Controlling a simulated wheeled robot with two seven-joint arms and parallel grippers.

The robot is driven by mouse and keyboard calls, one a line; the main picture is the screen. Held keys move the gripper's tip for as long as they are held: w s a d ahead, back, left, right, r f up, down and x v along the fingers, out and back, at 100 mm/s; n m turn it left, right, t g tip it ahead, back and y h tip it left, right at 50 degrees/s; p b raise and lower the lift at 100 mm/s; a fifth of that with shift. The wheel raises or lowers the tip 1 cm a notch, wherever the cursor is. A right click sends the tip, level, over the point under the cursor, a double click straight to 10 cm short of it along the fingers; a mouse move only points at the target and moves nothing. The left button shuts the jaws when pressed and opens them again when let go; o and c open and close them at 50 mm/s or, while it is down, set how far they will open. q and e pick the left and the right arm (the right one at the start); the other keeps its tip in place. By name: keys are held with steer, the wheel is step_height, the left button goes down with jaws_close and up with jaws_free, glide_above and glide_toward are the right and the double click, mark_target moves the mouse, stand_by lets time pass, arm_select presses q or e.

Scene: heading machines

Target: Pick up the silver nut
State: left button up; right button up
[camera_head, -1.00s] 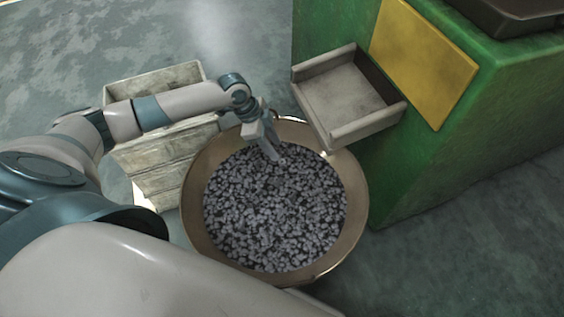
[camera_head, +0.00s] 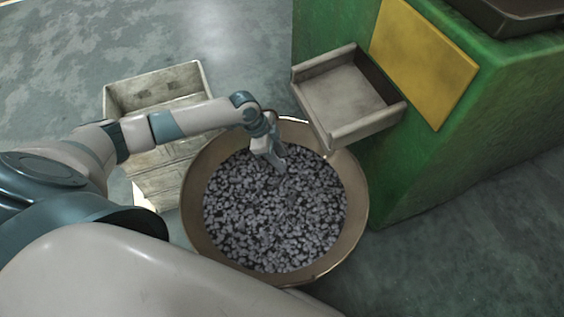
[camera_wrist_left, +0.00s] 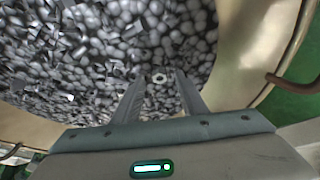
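A basin (camera_head: 354,217) full of many small silver-grey pieces (camera_head: 275,220) stands on the floor in the middle of the head view. My left gripper (camera_head: 279,170) points down at the far part of the pile. In the left wrist view the gripper (camera_wrist_left: 160,84) is open, its two fingers apart and reaching toward the pieces. Whether the fingers touch the pieces I cannot tell. My right gripper is not in view.
A green machine (camera_head: 420,160) with a yellow panel (camera_head: 422,62) stands at the right. Its grey metal chute (camera_head: 345,98) reaches over the basin's far right rim. A worn pale box (camera_head: 154,87) stands behind my left arm. Open floor lies at the back left.

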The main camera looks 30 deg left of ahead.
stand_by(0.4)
arm_select(q)
steer(key=shift+c, duration=1)
jaws_close()
